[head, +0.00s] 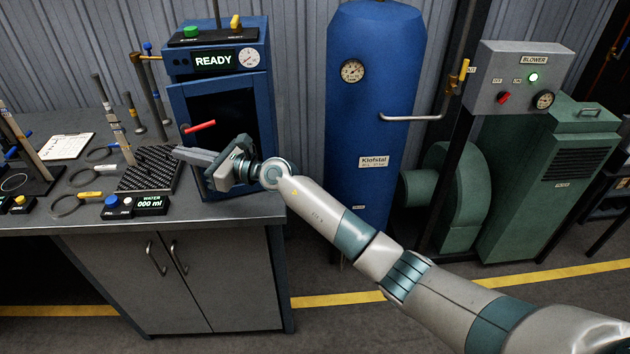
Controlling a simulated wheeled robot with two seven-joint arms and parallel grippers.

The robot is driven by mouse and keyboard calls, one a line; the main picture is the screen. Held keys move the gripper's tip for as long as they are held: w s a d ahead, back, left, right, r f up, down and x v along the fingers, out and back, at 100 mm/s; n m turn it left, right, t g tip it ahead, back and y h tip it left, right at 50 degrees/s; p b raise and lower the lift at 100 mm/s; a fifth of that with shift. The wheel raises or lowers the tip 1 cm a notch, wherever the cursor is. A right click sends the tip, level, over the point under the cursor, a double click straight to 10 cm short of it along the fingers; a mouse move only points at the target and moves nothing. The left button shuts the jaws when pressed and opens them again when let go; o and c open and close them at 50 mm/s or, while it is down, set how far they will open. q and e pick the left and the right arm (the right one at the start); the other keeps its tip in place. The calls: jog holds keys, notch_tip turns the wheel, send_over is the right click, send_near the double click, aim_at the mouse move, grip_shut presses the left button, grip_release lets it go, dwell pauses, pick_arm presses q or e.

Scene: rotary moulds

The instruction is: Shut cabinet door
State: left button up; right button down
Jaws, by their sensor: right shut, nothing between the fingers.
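A blue cabinet (262,92) with a dark-windowed door (178,100) stands on the back right of the bench. A red handle (200,126) sticks out at the door's left side. The door is at or close to its frame; I cannot tell whether a gap is left. My right gripper (182,153) is shut and empty, in front of the lower part of the door and below the red handle. Its fingers point left, over a dark ribbed block. The gripper hides the door's lower part. My left gripper is not in view.
A READY display (213,62) and gauge sit above the door. A blue tank (375,110) and green blower (545,165) stand to the right.

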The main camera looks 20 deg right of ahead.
aim_at(186, 144)
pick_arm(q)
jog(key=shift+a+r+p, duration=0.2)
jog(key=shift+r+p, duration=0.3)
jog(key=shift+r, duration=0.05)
pick_arm(e)
jog(key=shift+m+t+h, duration=0.7)
jog(key=shift+t, duration=0.1)
jog(key=shift+w+a, duration=0.15)
jog(key=shift+w, duration=2.15)
jog(key=shift+f, duration=0.1)
